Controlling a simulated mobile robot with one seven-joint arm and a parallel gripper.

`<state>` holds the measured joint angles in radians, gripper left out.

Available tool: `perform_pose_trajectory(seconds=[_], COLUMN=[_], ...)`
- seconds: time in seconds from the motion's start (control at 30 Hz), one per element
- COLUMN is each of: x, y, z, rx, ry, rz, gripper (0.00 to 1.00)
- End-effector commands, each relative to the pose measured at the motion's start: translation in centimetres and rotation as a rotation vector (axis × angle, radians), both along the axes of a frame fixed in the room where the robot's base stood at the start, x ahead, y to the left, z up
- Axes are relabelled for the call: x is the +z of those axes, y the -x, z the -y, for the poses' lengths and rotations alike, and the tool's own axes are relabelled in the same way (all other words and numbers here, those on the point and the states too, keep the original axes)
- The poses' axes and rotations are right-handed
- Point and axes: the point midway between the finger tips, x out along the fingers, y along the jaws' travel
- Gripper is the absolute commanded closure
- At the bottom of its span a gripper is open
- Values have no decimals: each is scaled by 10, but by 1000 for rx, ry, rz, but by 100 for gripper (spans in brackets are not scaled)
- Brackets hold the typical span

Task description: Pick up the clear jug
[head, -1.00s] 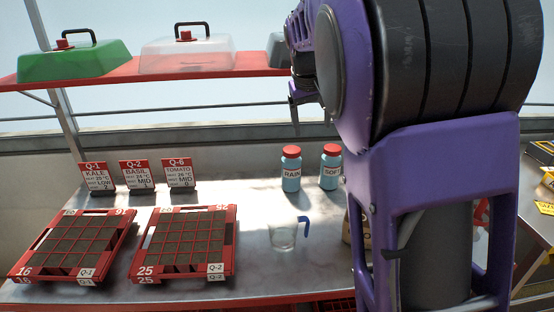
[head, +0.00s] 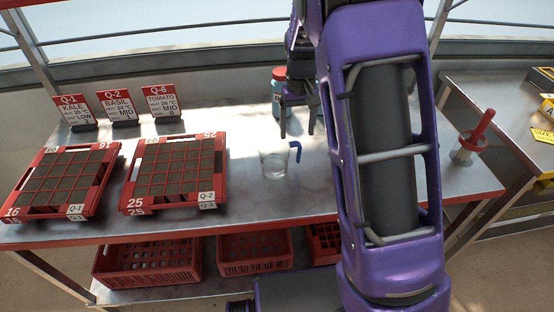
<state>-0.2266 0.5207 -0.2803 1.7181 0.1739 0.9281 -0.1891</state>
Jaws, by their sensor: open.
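The clear jug (head: 273,164) stands upright on the metal bench, with its blue handle (head: 297,151) on the right side. My gripper (head: 297,130) is open and empty, pointing down. In the picture it shows just above and to the right of the jug, near the handle; it looks apart from the jug, but how far it is in depth I cannot tell.
Two red seed trays (head: 127,205) with dark soil lie left of the jug. A red-capped bottle (head: 276,108) stands behind, partly hidden by my gripper. Sign cards (head: 161,101) stand at the back left. Red crates (head: 254,262) sit on the lower shelf. Bench around the jug's front is clear.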

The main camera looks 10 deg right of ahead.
Motion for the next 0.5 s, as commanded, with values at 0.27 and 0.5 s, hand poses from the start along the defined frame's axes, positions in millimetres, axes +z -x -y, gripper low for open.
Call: perform_pose_trajectory(seconds=[0.27, 0.5], x=[-17, -53], y=[-1, -3], z=[0, -1], rx=[1, 0], ry=[1, 2], rz=[-1, -2], gripper=[20, 20])
